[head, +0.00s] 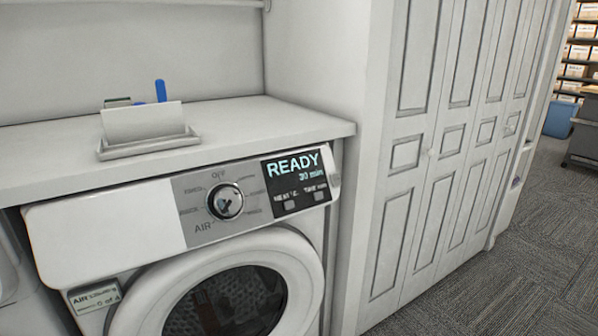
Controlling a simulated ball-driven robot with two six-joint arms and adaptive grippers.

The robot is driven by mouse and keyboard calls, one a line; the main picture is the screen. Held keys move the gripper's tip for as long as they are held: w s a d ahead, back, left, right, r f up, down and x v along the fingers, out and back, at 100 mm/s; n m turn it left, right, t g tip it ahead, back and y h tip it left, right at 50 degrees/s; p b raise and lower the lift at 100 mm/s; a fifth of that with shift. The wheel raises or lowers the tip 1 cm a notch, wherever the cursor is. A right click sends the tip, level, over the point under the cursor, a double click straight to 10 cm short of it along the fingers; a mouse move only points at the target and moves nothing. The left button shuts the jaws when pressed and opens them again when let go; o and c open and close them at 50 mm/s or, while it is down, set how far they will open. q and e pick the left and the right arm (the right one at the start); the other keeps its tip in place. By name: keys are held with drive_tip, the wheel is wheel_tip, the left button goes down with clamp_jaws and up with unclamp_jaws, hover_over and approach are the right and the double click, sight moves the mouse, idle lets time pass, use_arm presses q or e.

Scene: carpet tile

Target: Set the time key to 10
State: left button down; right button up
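The white dryer (110,228) stands under a counter, with its control panel facing me. The dark display (297,180) at the panel's right reads "READY" and "30 min". Below that text are two small labelled keys. The right one is the time key (319,195), and its small label is blurred. The left one is the heat key (289,205). A round dial (225,201) sits left of the display, with "OFF" above it and "AIR" at its lower left. Neither of my grippers is in view.
The counter (235,127) juts above the panel and holds a tray (150,147) with a white card and a blue item. The dryer's round door (225,300) is closed below. White folding doors (440,150) stand at right. Carpet floor (510,290) is clear at lower right.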

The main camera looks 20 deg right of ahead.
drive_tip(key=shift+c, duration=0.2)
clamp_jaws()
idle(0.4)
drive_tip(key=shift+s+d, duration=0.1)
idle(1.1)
